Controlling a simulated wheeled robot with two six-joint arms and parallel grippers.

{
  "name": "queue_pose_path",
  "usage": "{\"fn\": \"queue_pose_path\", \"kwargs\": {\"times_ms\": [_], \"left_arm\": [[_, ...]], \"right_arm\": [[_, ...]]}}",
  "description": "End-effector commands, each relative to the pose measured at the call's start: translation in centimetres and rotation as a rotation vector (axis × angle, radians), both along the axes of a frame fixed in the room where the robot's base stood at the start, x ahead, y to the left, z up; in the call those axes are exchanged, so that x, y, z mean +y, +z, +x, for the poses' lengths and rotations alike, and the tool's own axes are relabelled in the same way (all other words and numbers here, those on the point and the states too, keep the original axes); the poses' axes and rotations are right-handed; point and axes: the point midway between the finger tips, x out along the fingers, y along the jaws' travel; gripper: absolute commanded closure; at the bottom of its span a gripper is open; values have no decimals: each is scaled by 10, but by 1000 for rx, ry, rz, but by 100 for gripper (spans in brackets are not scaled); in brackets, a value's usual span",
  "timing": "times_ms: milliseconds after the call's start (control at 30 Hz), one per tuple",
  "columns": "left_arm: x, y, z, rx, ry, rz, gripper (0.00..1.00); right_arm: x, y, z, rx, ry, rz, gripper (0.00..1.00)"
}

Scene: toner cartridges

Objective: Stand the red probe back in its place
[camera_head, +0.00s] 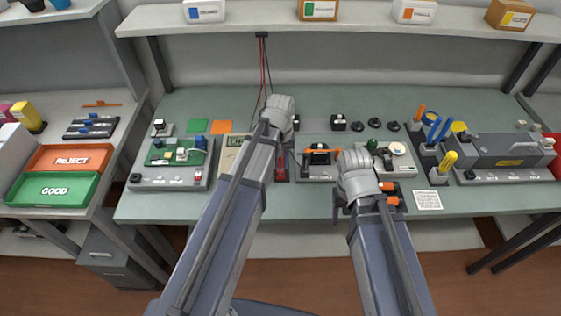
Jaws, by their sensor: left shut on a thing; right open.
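My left arm reaches over the bench, and its wrist hides most of the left gripper (281,148). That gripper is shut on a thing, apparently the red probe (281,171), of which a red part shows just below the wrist. The red and black leads (265,75) hang from a hook on the shelf and run down behind the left wrist. The probe's place and the probe's tip are hidden or too small to tell. My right gripper (357,178) is open, over the bench's front, its fingers mostly hidden by its wrist.
A grey fixture (315,172) with an orange-topped device stands between the grippers. A circuit-board fixture (170,177) is at left. Orange-handled tools (391,201) are beside the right gripper. A pen holder (428,158) and a grey machine (505,150) stand at right. A shelf (250,20) overhangs the back.

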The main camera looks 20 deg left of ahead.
Motion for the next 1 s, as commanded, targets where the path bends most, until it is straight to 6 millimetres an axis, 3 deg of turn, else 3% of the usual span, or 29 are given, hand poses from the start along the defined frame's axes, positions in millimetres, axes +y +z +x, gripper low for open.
{"fn": "queue_pose_path", "kwargs": {"times_ms": [1000], "left_arm": [[0,-7,0,0,0,0,100]], "right_arm": [[0,-7,0,0,0,0,38]]}}
